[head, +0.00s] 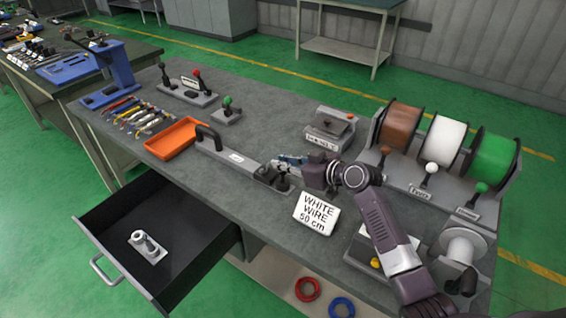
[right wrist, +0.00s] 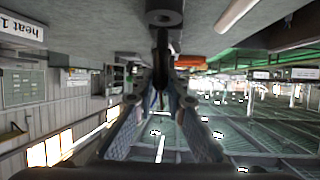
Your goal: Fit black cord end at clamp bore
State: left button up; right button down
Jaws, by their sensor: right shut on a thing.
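My right gripper (head: 292,160) is at the middle of the bench, just above the dark clamp (head: 268,180) at the end of a grey bar with a black handle (head: 208,138). In the right wrist view its two fingers (right wrist: 160,102) are closed in on a slim black piece, the black cord end (right wrist: 160,62). This piece points toward a dark round part with a hole (right wrist: 165,18), which looks like the clamp bore. I cannot tell whether the cord end is inside the hole or only in front of it. My left gripper is not in view.
A white wire sign (head: 316,213) stands right of the clamp. A heat box (head: 328,130) and wire spools (head: 445,138) stand behind. An orange tray (head: 176,138) lies to the left. An open drawer (head: 190,236) juts out in front.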

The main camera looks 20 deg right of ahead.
aim_at(283, 172)
jog(key=shift+f+b, duration=1.15)
jog(key=shift+f, duration=0.2)
jog(key=shift+s+a+f, duration=0.1)
jog(key=shift+f, duration=0.1)
jog(key=shift+s+a+f+b, duration=0.15)
jog(key=shift+a+f+b, duration=0.05)
jog(key=shift+f+b, duration=0.25)
jog(key=shift+a, duration=0.1)
jog(key=shift+s+a, duration=0.1)
jog(key=shift+r, duration=0.3)
jog(key=shift+d+r+p, duration=0.15)
jog(key=shift+d+p, duration=0.1)
jog(key=shift+p, duration=0.25)
jog(key=shift+w+d+r, duration=0.1)
jog(key=shift+w+r, duration=0.2)
jog(key=shift+r, duration=0.05)
